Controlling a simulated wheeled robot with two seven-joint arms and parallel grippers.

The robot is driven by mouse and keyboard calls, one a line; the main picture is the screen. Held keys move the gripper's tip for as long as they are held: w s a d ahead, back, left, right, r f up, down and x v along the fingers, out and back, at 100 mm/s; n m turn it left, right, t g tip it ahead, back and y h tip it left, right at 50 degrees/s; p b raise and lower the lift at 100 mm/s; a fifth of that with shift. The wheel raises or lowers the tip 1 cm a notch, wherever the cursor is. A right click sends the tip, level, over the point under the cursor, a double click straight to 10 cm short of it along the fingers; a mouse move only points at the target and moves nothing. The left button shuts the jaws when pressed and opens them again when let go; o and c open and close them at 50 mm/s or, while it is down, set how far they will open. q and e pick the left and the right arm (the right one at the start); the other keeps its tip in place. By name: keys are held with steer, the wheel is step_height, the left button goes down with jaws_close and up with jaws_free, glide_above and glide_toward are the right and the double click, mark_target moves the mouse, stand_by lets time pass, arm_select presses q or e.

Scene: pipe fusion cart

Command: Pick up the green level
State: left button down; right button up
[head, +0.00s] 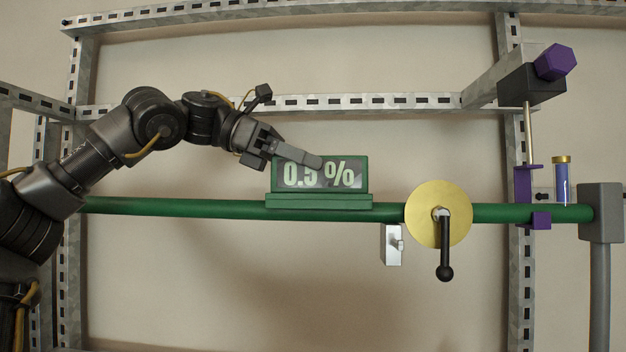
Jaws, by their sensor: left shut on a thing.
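The green level (368,186) is a box-shaped device with a dark display reading "0.5 %". It sits upright on a wider green foot at the top of the green pipe (160,207), near the middle of the head view. My left gripper (297,160) reaches in from the left and is shut on the level's upper left part. One finger crosses the front of the display and partly covers the reading. The other finger is mostly hidden. My right gripper is not in view.
A brass disc (424,215) with a black lever handle (445,262) is on the pipe right of the level. A small metal block (392,246) hangs below. A purple clamp (522,184) and a capped vial (562,182) are farther right. A slotted metal frame (380,101) stands behind.

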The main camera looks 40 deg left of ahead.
arm_select(q)
steer(key=shift+w, duration=0.2)
steer(key=shift+s+a+r+b, duration=0.1)
steer(key=shift+a+r+b, duration=0.05)
steer(key=shift+r+b, duration=0.3)
steer(key=s+d+r+b, duration=0.1)
steer(key=s+d+r, duration=0.8)
steer(key=d+r, duration=0.2)
steer(key=shift+r, duration=0.5)
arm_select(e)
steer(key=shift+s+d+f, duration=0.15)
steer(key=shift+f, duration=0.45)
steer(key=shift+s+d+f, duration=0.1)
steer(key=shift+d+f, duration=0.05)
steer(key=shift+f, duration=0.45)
